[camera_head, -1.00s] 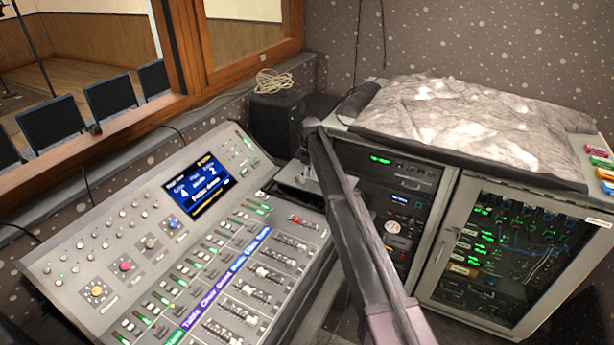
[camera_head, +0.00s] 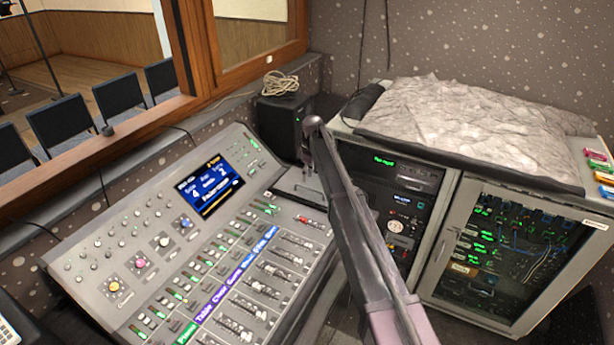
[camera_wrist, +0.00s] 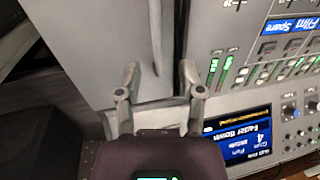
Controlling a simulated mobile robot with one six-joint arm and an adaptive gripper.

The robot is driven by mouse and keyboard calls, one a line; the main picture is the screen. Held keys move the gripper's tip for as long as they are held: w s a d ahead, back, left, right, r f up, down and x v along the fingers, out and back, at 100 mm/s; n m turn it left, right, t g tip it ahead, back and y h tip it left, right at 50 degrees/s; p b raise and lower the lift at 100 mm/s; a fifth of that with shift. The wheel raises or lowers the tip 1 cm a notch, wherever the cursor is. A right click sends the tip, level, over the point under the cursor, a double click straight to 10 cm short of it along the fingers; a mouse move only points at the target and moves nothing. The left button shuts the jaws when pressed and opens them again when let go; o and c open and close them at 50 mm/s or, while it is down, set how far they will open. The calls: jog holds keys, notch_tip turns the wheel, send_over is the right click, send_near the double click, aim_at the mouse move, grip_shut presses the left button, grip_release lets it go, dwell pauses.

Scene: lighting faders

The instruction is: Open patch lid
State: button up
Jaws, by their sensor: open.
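The patch lid looks to be the flat grey panel at the console's far right corner, beside the screen; in the head view a bare part of it (camera_head: 290,188) shows left of my arm. In the wrist view a plain grey panel (camera_wrist: 110,45) fills the upper left, with a thin upright grey bar (camera_wrist: 155,35) near its right edge. My gripper (camera_wrist: 160,78) is open, its two fingers spread either side of the bar's lower end. I cannot tell whether they touch anything. In the head view my arm hides most of the gripper. The panel looks shut.
The mixing console (camera_head: 120,255) has faders, knobs and a lit screen (camera_head: 209,185). A black speaker box (camera_head: 283,125) stands behind it. A rack cabinet (camera_head: 445,240) with glass door stands right, topped by a crumpled grey cover (camera_head: 460,120). A window frame (camera_head: 185,45) borders the left.

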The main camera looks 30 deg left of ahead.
jog(key=shift+w+r+p, duration=1)
jog(key=shift+r+p, duration=3.75)
jog(key=shift+r, duration=0.35)
jog(key=s+d+f+m+b, duration=0.2)
jog(key=d, duration=1)
jog(key=s+d+f+m+b, duration=0.1)
jog(key=d+f+m+b, duration=0.1)
jog(key=d, duration=1.1)
jog(key=shift+s+d+f+m+t+b, duration=0.35)
jog(key=shift+f+m, duration=0.2)
jog(key=shift+m, duration=0.25)
jog(key=shift+s, duration=0.1)
jog(key=s+d+m, duration=0.4)
jog(key=s+d, duration=0.4)
jog(key=d, duration=0.4)
jog(key=s+d+m+t, duration=0.1)
jog(key=s+d+m, duration=0.3)
jog(key=s+d, duration=0.4)
jog(key=s+d+m, duration=0.4)
jog(key=s+d, duration=0.4)
jog(key=d, duration=0.8)
jog(key=shift+s+d, duration=0.25)
jog(key=shift+s, duration=0.1)
jog(key=shift+t, duration=0.25)
